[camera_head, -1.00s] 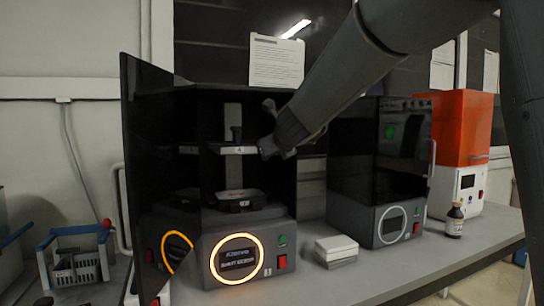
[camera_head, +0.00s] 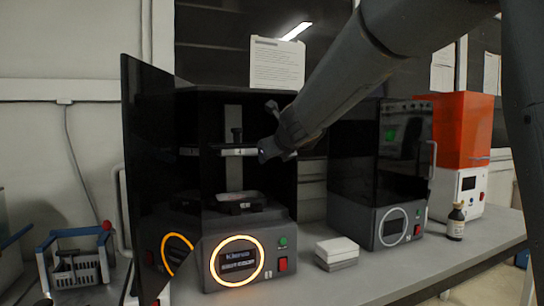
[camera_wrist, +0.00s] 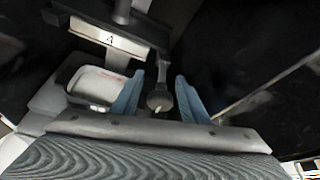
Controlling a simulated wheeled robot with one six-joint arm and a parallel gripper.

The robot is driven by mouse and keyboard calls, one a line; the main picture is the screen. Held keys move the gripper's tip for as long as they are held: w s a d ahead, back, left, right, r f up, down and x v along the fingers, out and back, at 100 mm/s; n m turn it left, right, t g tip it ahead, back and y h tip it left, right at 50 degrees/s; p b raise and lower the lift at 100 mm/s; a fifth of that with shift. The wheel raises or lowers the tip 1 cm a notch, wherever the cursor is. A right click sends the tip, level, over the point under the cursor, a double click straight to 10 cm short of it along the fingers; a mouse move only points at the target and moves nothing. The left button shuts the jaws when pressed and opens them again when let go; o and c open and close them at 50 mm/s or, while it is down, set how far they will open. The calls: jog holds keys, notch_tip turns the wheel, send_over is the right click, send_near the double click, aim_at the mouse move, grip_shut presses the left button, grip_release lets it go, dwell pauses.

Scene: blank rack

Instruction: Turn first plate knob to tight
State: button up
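The printer's build plate (camera_head: 238,152) hangs inside the open left machine, and its labelled face (camera_wrist: 108,36) shows at the upper left in the wrist view. A dark upright knob (camera_head: 237,135) stands above the plate. In the wrist view, a dark rounded knob (camera_wrist: 160,97) on a stem lies between the two blue fingers. My gripper (camera_wrist: 160,98) is open, with a finger on each side of that knob and visible gaps. In the head view, my gripper (camera_head: 266,153) is at the right end of the plate, and its fingers are too small to judge.
A resin tray (camera_head: 240,198) sits below the plate, above the machine's lit ring (camera_head: 237,261). The dark door stands open at left. A second machine (camera_head: 385,215), a white box stack (camera_head: 337,250) and a brown bottle (camera_head: 455,222) stand to the right.

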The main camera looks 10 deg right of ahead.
jog(key=p+v, duration=0.2)
jog(key=v, duration=0.5)
jog(key=shift+s+r, duration=0.2)
jog(key=shift+s, duration=0.2)
